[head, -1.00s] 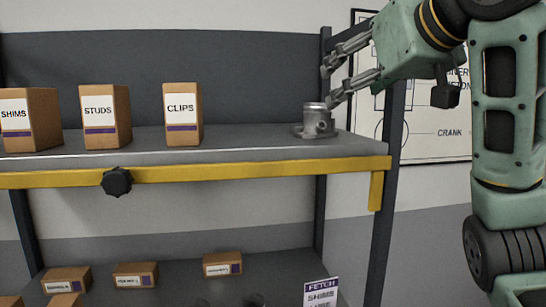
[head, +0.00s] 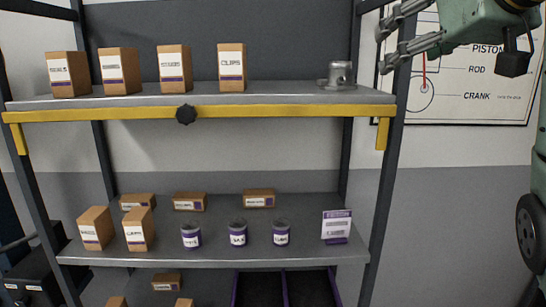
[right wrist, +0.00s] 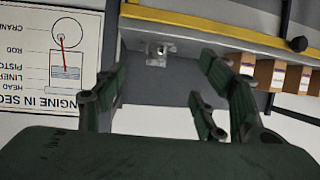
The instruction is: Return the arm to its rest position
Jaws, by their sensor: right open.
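My right gripper (head: 396,42) is at the upper right of the head view, its fingers spread apart with nothing between them. It is to the right of and above the grey metal part (head: 339,76), which stands on the top shelf near its right end. In the right wrist view my open fingers (right wrist: 160,108) show, and the metal part (right wrist: 160,52) lies beyond them, apart from them. My left gripper is in neither view.
The shelving rack has a top shelf with a yellow front rail (head: 260,111) and boxes, including a clips box (head: 231,68). The middle shelf (head: 210,259) holds boxes, jars and a sign (head: 336,226). An engine poster (head: 470,80) hangs on the wall behind the arm.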

